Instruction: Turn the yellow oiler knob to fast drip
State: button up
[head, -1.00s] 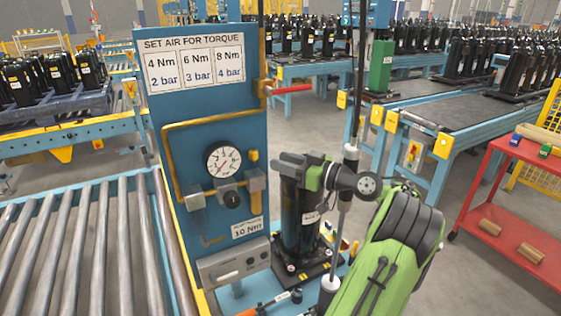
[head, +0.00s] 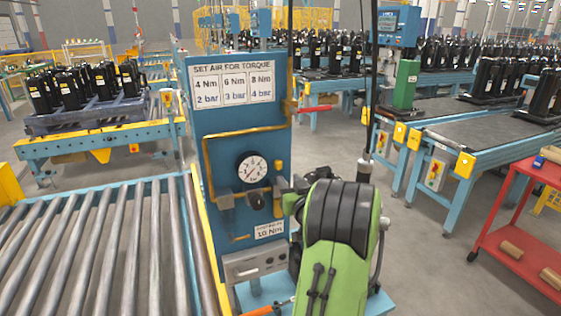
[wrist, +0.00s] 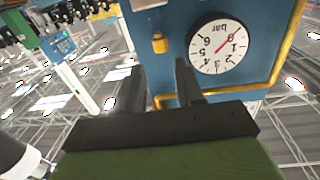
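The yellow oiler knob (wrist: 160,43) is on the blue panel, beside the round bar gauge (wrist: 219,47), which appears upside down in the wrist view. In the head view the knob (head: 278,166) is a small yellow spot just right of the gauge (head: 251,168). My gripper (wrist: 160,68) is open, with its two dark fingers apart and nothing between them. The knob shows just beyond the gap between the fingertips, apart from them. In the head view my green and black arm hides most of my gripper and the panel's lower right.
A yellow pipe (head: 206,150) runs around the gauge, and a black regulator knob (head: 255,201) sits below it. A torque chart (head: 233,84) tops the panel. A roller conveyor (head: 100,250) lies left. A red cart (head: 520,225) stands right. Dark cables hang near my arm.

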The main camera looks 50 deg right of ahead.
aim_at(279, 167)
jog(key=p+x, duration=0.3)
jog(key=x, duration=0.5)
jog(key=shift+w+d, duration=0.15)
jog(key=shift+w, duration=0.15)
grip_shut()
jog(key=shift+f+b, duration=0.1)
jog(key=shift+b, duration=0.35)
